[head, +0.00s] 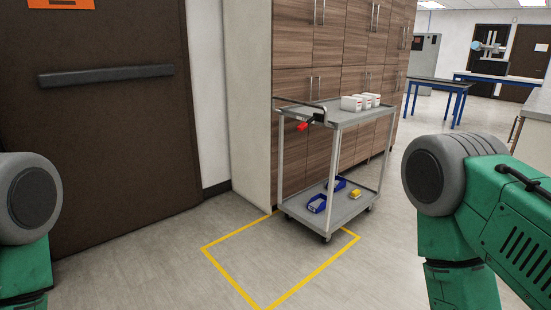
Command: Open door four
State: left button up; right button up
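A dark brown door (110,150) fills the left of the head view, with a dark horizontal push bar (106,75) across it. An orange sign (61,3) sits near the top of the door, cut off by the picture edge, and its text is not readable. I cannot tell which number this door has. Two more brown doors are far off at the upper right, one of them at the right edge (530,48). My green and grey arms show at the left and right edges. Neither gripper is in view.
A grey two-shelf cart (328,222) stands before wood-fronted cabinets (345,45), with white boxes (360,102) on top and blue and yellow items below. Yellow floor tape (232,281) marks a square partly under the cart. Blue-legged tables (438,83) stand farther back. Floor before the door is clear.

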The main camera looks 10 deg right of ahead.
aim_at(377, 53)
jog(key=i+l, duration=0.15)
jog(key=l, duration=0.2)
jog(key=i+l, duration=0.15)
jog(key=l, duration=0.2)
jog(key=i+l, duration=0.35)
jog(key=l, duration=0.3)
jog(key=i+l, duration=0.15)
jog(key=l, duration=0.2)
jog(key=i+l+u, duration=0.1)
jog(key=l, duration=0.25)
jog(key=i+l, duration=0.2)
jog(key=l, duration=0.15)
jog(key=i+l, duration=0.25)
jog(key=l, duration=0.15)
jog(key=i+l, duration=0.2)
jog(key=l, duration=0.2)
jog(key=i+l, duration=0.25)
jog(key=l, duration=0.15)
jog(key=i+l, duration=0.2)
jog(key=l, duration=0.2)
jog(key=i+l, duration=0.25)
jog(key=l, duration=0.15)
jog(key=i+l, duration=0.25)
jog(key=l, duration=0.15)
jog(key=j+u, duration=0.05)
